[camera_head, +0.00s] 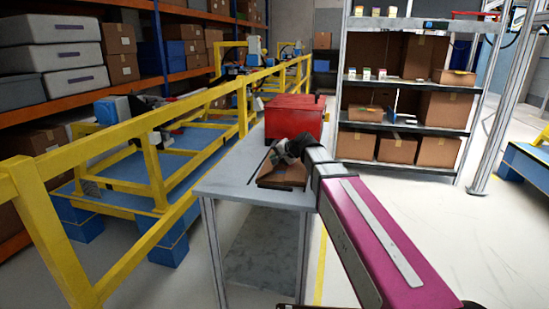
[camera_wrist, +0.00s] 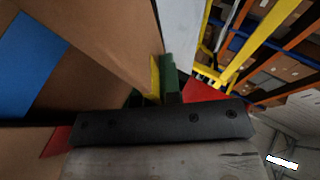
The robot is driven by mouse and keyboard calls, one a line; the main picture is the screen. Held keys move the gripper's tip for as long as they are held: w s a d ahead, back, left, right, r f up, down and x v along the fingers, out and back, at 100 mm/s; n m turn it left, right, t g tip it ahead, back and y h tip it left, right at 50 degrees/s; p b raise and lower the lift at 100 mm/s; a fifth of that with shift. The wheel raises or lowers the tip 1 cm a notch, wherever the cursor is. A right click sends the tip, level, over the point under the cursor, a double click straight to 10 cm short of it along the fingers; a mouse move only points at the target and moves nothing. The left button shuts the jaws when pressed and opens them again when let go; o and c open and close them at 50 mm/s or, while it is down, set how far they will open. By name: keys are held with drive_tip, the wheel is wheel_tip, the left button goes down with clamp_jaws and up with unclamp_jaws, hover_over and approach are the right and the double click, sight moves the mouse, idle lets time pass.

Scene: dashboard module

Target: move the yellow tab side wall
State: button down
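In the wrist view a narrow yellow strip (camera_wrist: 155,78), perhaps the yellow tab of the side wall, stands at the edge of a large brown panel (camera_wrist: 100,45). A dark green upright piece (camera_wrist: 169,75) is right beside it. The dark bar of my gripper (camera_wrist: 160,125) crosses the lower part of this view, just in front of both. In the head view my gripper (camera_head: 286,153) is low over a brown tray-like piece (camera_head: 283,176) on the grey table (camera_head: 225,180). The fingertips are hidden, so I cannot tell whether anything is held.
A red box (camera_head: 294,118) stands on the table behind my gripper. A yellow railing (camera_head: 140,128) runs along the left. Shelves with cardboard boxes (camera_head: 396,148) stand behind to the right. The floor (camera_head: 440,225) at the right is clear. A blue patch (camera_wrist: 27,62) shows in the wrist view.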

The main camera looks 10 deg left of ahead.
drive_tip(key=c, duration=1.3)
unclamp_jaws()
drive_tip(key=shift+d, duration=0.1)
drive_tip(key=v, duration=1)
drive_tip(key=shift+s+d+r, duration=0.15)
drive_tip(key=shift+s+d, duration=0.05)
